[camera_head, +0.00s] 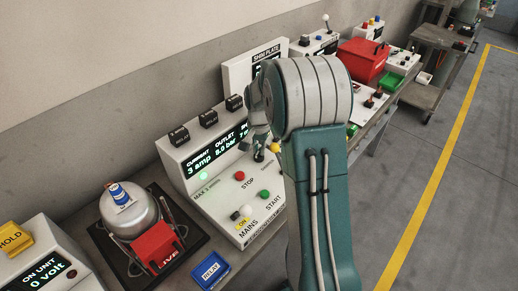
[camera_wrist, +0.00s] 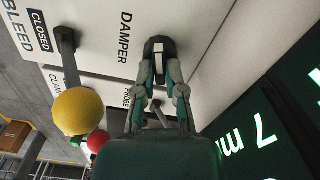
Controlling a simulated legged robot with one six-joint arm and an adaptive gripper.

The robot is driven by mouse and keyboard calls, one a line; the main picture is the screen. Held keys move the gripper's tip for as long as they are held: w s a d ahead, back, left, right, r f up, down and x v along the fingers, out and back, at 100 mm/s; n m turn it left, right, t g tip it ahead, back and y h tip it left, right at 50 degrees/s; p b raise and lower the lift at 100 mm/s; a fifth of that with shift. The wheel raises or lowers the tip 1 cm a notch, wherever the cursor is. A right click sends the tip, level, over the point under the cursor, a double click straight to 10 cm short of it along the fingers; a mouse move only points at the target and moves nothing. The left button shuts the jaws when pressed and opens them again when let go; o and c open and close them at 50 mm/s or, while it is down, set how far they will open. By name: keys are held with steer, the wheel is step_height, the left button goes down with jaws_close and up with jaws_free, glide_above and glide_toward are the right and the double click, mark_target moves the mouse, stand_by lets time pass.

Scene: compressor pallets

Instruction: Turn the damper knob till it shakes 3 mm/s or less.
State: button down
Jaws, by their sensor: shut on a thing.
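The damper knob (camera_wrist: 157,45) is black with a pale line on its face, beside the word DAMPER on a white panel in the wrist view. My gripper (camera_wrist: 159,68) is shut on the damper knob, one finger on each side. The dark readout (camera_wrist: 255,135) at the right of the wrist view shows a green 7 and part of "mm". In the head view the same readout (camera_head: 215,152) shows 3 amp, 8.0 bar and a partly hidden 7, above a MAX 3 mm/s label. My arm hides the knob there.
A yellow ball-ended BLEED lever (camera_wrist: 78,108) stands left of my gripper, at CLOSED. In the head view, the red STOP button (camera_head: 240,176), green START button (camera_head: 265,194) and MAINS switch (camera_head: 241,213) sit on the panel. A metal tank (camera_head: 130,213) stands to its left.

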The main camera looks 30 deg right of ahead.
steer(key=m, duration=0.5)
steer(key=shift+m, duration=0.3)
stand_by(0.4)
steer(key=c, duration=0.7)
jaws_free()
steer(key=shift+w, duration=0.1)
step_height(320, 180, up, 12)
steer(key=shift+a+f, duration=0.1)
